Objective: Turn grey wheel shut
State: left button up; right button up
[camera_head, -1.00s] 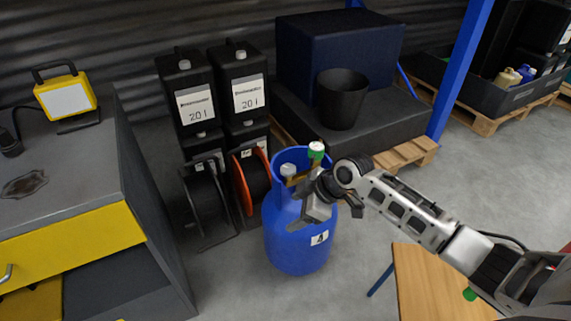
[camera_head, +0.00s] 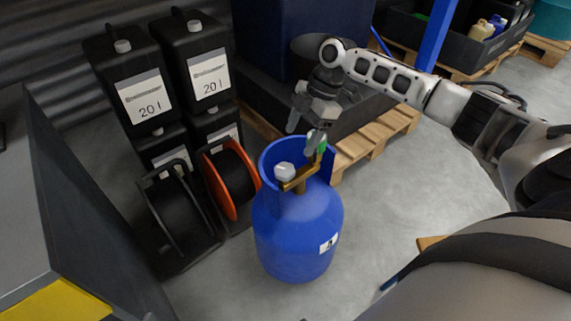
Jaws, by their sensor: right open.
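A blue gas cylinder (camera_head: 290,238) stands upright on the floor, with a collar open toward me around a brass valve piece (camera_head: 299,182). The grey wheel (camera_head: 284,172) sits on the left end of the brass piece and is fully in sight. A green wheel (camera_head: 322,147) is at the right end, partly hidden by a finger of my right gripper. My right gripper (camera_head: 304,132) is open, with its fingers pointing down, above and to the right of the grey wheel and apart from it. One fingertip overlaps the green wheel; I cannot tell whether they touch. My left gripper is not in view.
Black 20 l canisters (camera_head: 133,88) and cable reels (camera_head: 232,178) stand left of the cylinder. A wooden pallet (camera_head: 370,142) with dark boxes is behind it. A grey cabinet (camera_head: 85,215) fills the left edge.

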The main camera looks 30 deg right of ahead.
aim_at(285, 169)
jog(key=b+x, duration=0.1)
jog(key=x, duration=0.8)
jog(key=shift+f, duration=0.1)
jog(key=shift+a+f, duration=0.1)
jog(key=shift+f, duration=0.1)
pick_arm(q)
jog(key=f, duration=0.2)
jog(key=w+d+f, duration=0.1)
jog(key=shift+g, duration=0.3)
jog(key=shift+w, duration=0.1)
pick_arm(e)
jog(key=c, duration=1)
